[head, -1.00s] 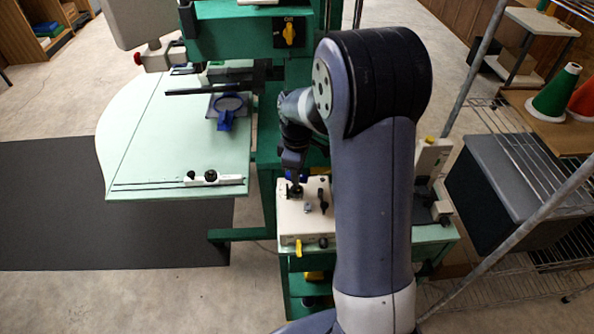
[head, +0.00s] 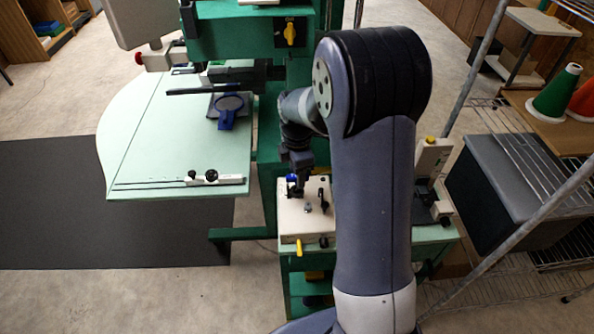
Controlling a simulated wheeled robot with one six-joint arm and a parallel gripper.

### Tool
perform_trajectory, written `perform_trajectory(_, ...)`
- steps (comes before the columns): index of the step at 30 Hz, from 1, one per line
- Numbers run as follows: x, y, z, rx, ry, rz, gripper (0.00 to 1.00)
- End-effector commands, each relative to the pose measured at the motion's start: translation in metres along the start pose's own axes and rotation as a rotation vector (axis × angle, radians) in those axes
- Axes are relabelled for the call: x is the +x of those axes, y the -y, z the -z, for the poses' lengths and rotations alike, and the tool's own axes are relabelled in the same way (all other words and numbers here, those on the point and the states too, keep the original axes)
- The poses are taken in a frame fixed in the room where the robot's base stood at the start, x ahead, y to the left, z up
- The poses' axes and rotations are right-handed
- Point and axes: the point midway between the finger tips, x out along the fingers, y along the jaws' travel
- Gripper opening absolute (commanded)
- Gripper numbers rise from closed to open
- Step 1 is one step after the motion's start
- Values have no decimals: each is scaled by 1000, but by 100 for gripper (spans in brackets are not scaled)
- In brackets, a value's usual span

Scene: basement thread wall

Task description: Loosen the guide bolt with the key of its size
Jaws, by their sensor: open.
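My gripper (head: 296,188) points down over the left part of a cream-topped box (head: 290,225), right of the pale green table. Its jaws are open, though the fingertips are small and partly hard to make out. A small blue piece (head: 291,179) shows at the gripper. Small dark and grey pieces (head: 308,208) stand on the box top just right of it; I cannot tell which are keys. A white guide bar (head: 229,180) with dark round knobs or bolts (head: 211,176) lies near the table's front edge, well left of the gripper.
A yellow lever (head: 299,247) hangs at the box front. A wire rack with cones (head: 556,92) stands right. My arm hides part of the box.

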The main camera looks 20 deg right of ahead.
Motion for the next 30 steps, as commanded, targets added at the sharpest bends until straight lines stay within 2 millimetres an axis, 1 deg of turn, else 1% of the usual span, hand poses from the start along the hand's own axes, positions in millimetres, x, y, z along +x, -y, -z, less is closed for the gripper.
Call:
perform_trajectory(4,-4,0,0,1,0,0,43)
perform_trajectory(7,-15,-1,0,1,0,-3,43)
perform_trajectory(11,-40,-1,0,1,1,-5,43)
perform_trajectory(15,-69,-1,0,0,1,-6,43)
perform_trajectory(18,-86,-1,0,0,0,-5,43)
perform_trajectory(21,-98,-1,0,0,0,-3,43)
perform_trajectory(25,-107,0,0,0,0,-1,43)
perform_trajectory(30,-108,0,0,0,0,0,43)
